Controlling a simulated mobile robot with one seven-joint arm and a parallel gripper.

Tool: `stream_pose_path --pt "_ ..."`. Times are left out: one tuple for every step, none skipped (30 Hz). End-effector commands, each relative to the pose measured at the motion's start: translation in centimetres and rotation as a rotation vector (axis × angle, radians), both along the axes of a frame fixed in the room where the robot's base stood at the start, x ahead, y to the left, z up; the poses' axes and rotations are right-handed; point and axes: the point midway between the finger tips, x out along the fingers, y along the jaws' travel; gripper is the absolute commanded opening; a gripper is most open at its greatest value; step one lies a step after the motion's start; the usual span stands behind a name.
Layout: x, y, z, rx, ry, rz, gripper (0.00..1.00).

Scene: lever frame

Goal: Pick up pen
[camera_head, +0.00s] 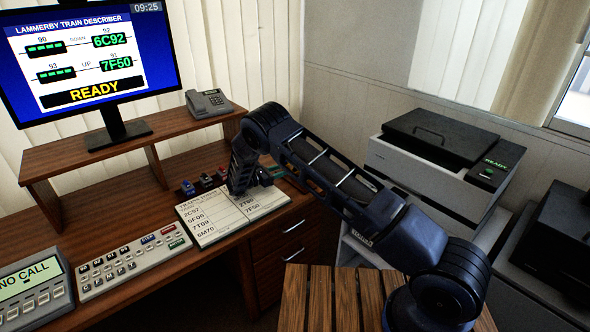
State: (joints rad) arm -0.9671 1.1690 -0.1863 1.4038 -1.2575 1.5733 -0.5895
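I cannot make out a pen in the head view; it may be hidden behind my gripper or too small to tell. My gripper (240,188) points down at the upper edge of an open train register book (207,222) on the wooden desk. The book lies flat, with handwritten-style entries such as 2C97 and 7T09. The dark wrist covers the book's top middle. I cannot see whether the fingers are apart or closed, or whether anything is between them.
Several small coloured blocks (206,181) stand behind the book. A button panel (135,258) is left of it. A raised shelf (120,150) holds a monitor (90,55) and a phone (208,103). A printer (435,150) stands at right, beyond my arm.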

Motion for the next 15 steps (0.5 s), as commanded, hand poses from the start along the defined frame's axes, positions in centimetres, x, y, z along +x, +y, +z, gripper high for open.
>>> stream_pose_path --pt "0.0 0.0 -0.3 -0.004 0.002 0.0 0.41" --pt "0.0 0.0 -0.4 -0.005 0.004 -0.001 0.41" --pt "0.1 -0.1 -0.5 -0.006 0.005 -0.001 0.41" --pt "0.2 -0.2 -0.5 -0.006 0.005 -0.001 0.41" --pt "0.3 -0.4 -0.5 -0.006 0.005 -0.002 0.41" --pt "0.5 -0.7 -0.5 -0.006 0.005 -0.002 0.41" --pt "0.7 -1.0 -0.5 -0.006 0.005 -0.002 0.41" --pt "0.9 -1.3 -0.5 -0.006 0.006 -0.003 0.41" --pt "1.2 -1.7 -0.5 -0.006 0.006 -0.003 0.41" --pt "1.5 -2.1 -0.5 -0.006 0.006 -0.004 0.41" --pt "1.8 -2.5 -0.4 -0.006 0.005 -0.004 0.41" --pt "2.2 -2.9 -0.4 -0.006 0.005 -0.004 0.41" --pt "2.4 -3.3 -0.4 -0.006 0.005 -0.003 0.41" --pt "2.6 -3.6 -0.5 -0.006 0.006 -0.002 0.41" --pt "2.9 -3.9 -0.5 -0.006 0.007 -0.002 0.41"
